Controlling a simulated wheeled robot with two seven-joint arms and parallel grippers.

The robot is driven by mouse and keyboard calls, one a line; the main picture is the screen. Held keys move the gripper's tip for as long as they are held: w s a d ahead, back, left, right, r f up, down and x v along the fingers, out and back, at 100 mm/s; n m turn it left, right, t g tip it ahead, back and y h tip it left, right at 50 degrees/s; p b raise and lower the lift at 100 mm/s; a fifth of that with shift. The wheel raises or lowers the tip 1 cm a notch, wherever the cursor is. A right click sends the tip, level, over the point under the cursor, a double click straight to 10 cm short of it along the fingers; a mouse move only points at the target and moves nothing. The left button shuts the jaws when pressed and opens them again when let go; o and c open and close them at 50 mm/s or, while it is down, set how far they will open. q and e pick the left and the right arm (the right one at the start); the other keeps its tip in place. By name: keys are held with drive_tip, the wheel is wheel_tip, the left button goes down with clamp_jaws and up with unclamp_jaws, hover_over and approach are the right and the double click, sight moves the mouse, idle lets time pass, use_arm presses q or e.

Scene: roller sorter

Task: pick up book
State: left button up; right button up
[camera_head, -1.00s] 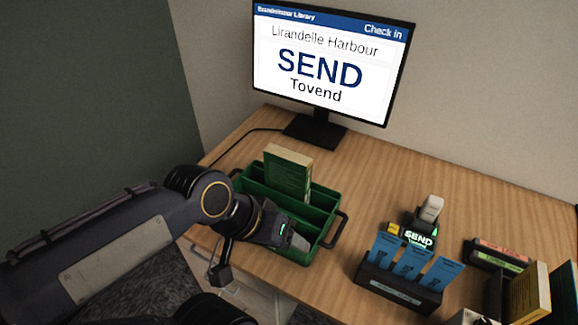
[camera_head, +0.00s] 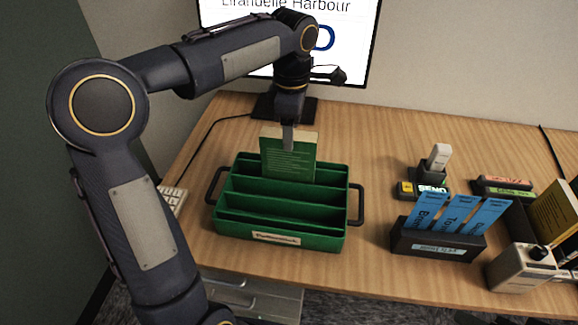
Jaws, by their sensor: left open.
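A green book (camera_head: 288,161) with a pale page edge on top stands upright in the rear compartment of a green divided crate (camera_head: 283,243) on the desk. My left gripper (camera_head: 288,138) points down right at the book's top edge. One finger shows in front of the cover; the other is hidden behind the book or the wrist. The jaws are open, and I cannot tell whether they touch the book. My right gripper is not in view.
A monitor (camera_head: 362,65) stands behind the crate, partly covered by my left arm. A black holder (camera_head: 437,243) with blue cards, a scanner (camera_head: 438,160), a beige device (camera_head: 522,268) and a yellow book (camera_head: 556,211) stand on the right. The desk between crate and card holder is clear.

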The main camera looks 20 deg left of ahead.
sight(289, 165)
use_arm(q)
drive_tip(key=f, duration=0.5)
drive_tip(key=shift+w+a+f, duration=0.15)
drive_tip(key=shift+a+f, duration=0.05)
drive_tip(key=shift+a, duration=0.1)
clamp_jaws()
